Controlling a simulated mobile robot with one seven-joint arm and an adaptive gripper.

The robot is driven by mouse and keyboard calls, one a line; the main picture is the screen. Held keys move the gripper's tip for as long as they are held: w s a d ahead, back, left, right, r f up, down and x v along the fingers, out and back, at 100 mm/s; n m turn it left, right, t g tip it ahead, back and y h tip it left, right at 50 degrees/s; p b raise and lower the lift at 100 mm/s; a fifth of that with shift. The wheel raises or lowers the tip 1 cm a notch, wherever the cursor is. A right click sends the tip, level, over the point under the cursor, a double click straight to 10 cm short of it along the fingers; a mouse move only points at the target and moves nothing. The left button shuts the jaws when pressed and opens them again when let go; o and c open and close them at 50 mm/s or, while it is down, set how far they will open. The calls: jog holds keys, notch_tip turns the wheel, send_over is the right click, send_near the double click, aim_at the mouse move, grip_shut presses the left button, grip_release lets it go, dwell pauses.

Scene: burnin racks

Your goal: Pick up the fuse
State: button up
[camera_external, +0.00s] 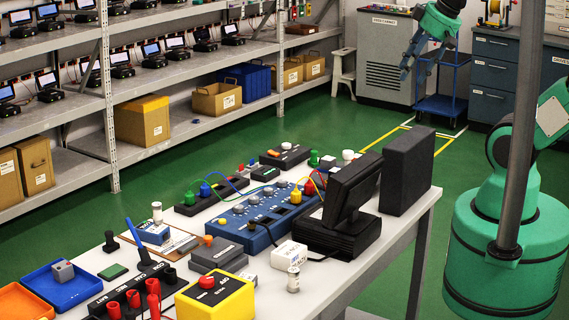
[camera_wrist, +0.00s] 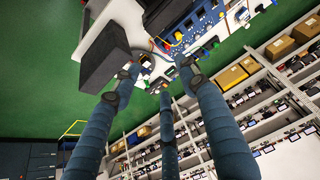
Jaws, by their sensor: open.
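Two small upright white cylinders with greyish ends look like cartridge fuses. One fuse-like cylinder (camera_external: 293,278) stands near the right edge of the workbench (camera_external: 352,277), in front of a small white box. The other fuse-like cylinder (camera_external: 156,212) stands farther back, by a blue-and-white box. I cannot tell which is the task's fuse. My gripper (camera_external: 405,68) is raised in the air at the upper right, well away from both cylinders. In the wrist view its blue fingers (camera_wrist: 160,78) are spread apart with nothing between them. I cannot make out a fuse there.
A black monitor (camera_external: 352,190) and a dark box (camera_external: 408,170) stand at the bench's right side. A blue instrument (camera_external: 262,217) with cables fills the middle. A yellow box with a red button (camera_external: 215,300) stands in front. Shelves (camera_external: 106,95) line the left.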

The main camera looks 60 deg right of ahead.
jog(key=shift+r, duration=0.1)
jog(key=w+a+r+g+p, duration=0.1)
jog(key=w+a+r, duration=0.2)
jog(key=w, duration=0.6)
jog(key=w+a+r+p, duration=0.2)
jog(key=w+r, duration=0.1)
jog(key=w, duration=0.6)
jog(key=n+g+p, duration=0.2)
jog(key=g+p, duration=0.1)
jog(key=p, duration=0.3)
send_over(158, 204)
jog(key=s, duration=0.1)
notch_tip(158, 204, down, 34)
jog(key=shift+d+r, duration=0.1)
jog(key=shift+r, duration=0.1)
jog(key=shift+s+f, duration=0.1)
jog(key=shift+w+f+p, duration=0.1)
jog(key=shift+w+f, duration=0.1)
jog(key=shift+f, duration=1.2)
jog(key=shift+w+f+p, duration=0.1)
jog(key=shift+w+f, duration=0.05)
jog(key=shift+f, duration=1.2)
jog(key=shift+w+f+p, duration=0.1)
jog(key=shift+w+f, duration=0.1)
jog(key=shift+f, duration=1.2)
